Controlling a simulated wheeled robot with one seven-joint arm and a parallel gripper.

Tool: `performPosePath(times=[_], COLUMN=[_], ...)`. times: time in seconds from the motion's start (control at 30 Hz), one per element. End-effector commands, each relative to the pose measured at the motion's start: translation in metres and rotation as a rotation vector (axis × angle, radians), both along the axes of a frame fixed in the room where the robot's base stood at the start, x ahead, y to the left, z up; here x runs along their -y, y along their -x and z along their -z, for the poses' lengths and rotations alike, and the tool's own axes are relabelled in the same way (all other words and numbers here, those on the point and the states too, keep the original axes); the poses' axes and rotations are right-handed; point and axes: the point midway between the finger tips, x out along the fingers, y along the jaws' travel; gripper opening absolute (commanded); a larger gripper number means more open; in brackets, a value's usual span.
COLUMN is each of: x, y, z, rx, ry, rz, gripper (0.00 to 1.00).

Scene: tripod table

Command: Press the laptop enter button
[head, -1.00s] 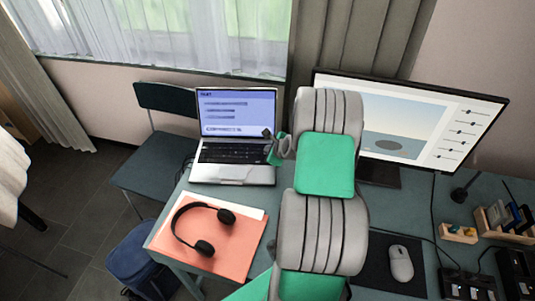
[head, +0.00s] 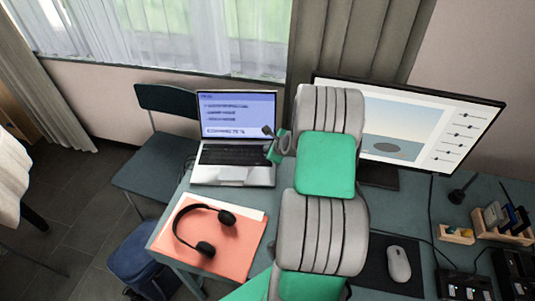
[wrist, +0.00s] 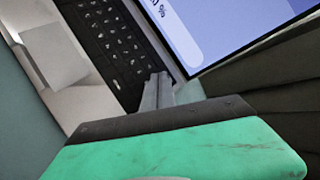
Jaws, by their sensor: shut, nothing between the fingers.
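The open laptop (head: 232,176) stands on the desk, with a lit blue-white screen (head: 237,112) and a dark keyboard (head: 235,154). My gripper (head: 267,132) is at the right edge of the laptop, in front of the lower right of the screen. In the wrist view my gripper (wrist: 158,88) is shut and empty, its fingertips over the right end of the keyboard (wrist: 115,45), close to the screen's base. The enter key cannot be made out; the fingers may hide it. Whether the fingertips touch a key cannot be told. The trackpad (wrist: 54,54) shows at the upper left.
Headphones (head: 205,247) lie on an orange folder (head: 222,256) in front of the laptop. A large monitor (head: 440,119) stands to the right of my arm. A mouse (head: 399,264) lies on a dark mat. Wooden organizers (head: 495,232) stand at the far right.

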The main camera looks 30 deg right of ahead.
Motion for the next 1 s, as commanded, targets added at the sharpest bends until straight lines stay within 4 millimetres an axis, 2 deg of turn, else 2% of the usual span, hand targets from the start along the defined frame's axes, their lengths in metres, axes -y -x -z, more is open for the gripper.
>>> performPosePath(times=[0.03,0.37,1.0], x=[0.0,0.0,0.0], y=[0.0,0.0,0.0], z=[-0.01,-0.041,-0.04], rx=[0.001,0.0,0.0], ry=[0.001,0.0,0.0], rz=[0.0,0.0,0.0], gripper=[0.0,0.0,0.0])
